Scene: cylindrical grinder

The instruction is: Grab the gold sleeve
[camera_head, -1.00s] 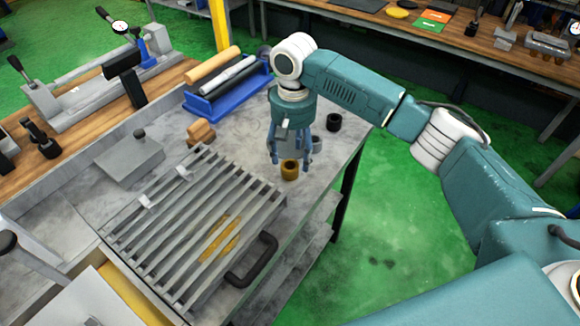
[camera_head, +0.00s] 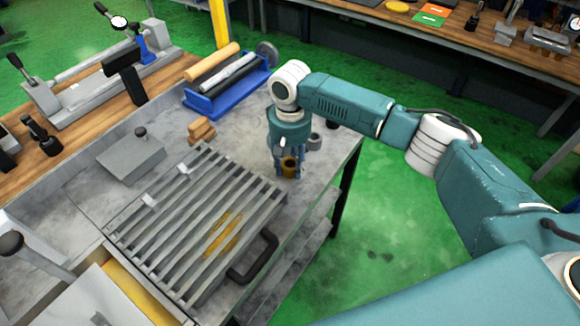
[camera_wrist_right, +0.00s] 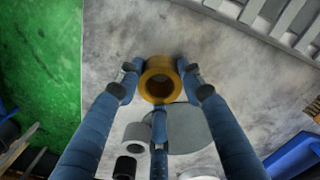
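The gold sleeve (camera_head: 289,168) stands upright on the grey metal table (camera_head: 240,139), near its right edge. In the right wrist view the gold sleeve (camera_wrist_right: 160,80) shows its open bore, with fingers close against it on both sides and one at its near rim. My right gripper (camera_head: 289,174) points down around the sleeve and appears shut on it; its fingers (camera_wrist_right: 160,74) partly cover the sleeve's sides. I see no clear gap between fingertips and sleeve. No lift off the table shows. My left gripper is not in view.
A grey sleeve (camera_head: 315,142) and a black sleeve (camera_head: 333,126) stand behind the gripper. A slatted metal rack (camera_head: 190,235) with a black handle (camera_head: 255,260) lies to the left. A blue tray (camera_head: 225,95) with rollers sits at the back. Green floor lies right of the table.

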